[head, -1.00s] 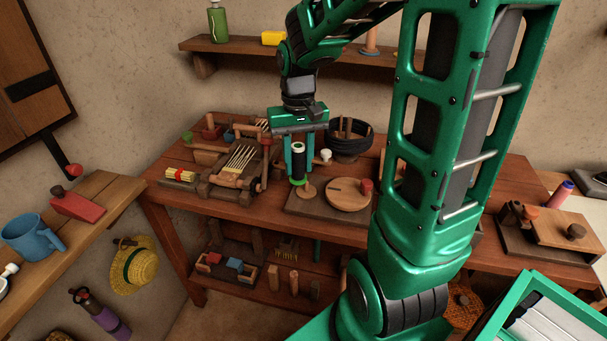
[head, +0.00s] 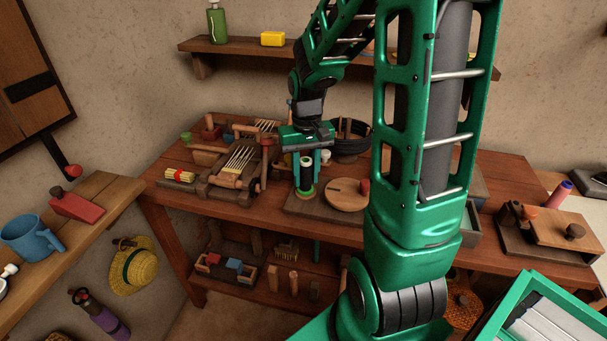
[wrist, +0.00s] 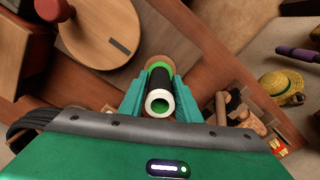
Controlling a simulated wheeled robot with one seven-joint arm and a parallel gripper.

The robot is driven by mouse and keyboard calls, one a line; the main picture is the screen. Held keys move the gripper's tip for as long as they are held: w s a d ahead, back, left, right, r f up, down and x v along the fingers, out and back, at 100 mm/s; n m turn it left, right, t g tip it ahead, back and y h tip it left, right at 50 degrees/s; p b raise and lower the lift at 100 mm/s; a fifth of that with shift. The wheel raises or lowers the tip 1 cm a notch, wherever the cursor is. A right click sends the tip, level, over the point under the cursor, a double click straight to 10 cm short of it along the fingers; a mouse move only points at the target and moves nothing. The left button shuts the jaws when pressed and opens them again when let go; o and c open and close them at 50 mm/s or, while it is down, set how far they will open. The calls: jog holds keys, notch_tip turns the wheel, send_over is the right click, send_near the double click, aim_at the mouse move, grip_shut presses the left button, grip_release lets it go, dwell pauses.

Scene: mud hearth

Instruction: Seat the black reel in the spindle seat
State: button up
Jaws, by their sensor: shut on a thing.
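The black reel (head: 307,174) has a white top and a green lower rim. My gripper (head: 305,170) is shut on it and holds it upright. In the wrist view my gripper (wrist: 158,98) has one teal finger on each side of the reel (wrist: 152,83), and its white end with a green centre faces the camera. The spindle seat (wrist: 155,60) shows as a tan round edge just beyond the reel's green rim. The reel is over the seat and hides most of it. I cannot tell whether the reel rests on it or how far down it is.
A dark base board (head: 298,206) carries a round wooden disc (head: 345,197) with a red knob, close to the right of the reel. A wooden frame with pale rods (head: 238,160) stands to the left. A dark bowl (head: 352,150) is behind.

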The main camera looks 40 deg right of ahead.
jog(key=o, duration=1.1)
jog(key=shift+c, duration=0.2)
notch_tip(320, 180, up, 11)
jog(key=s+f+m, duration=0.2)
jog(key=s, duration=1.9)
jog(key=shift+a+f, duration=0.15)
jog(key=shift+a, duration=0.1)
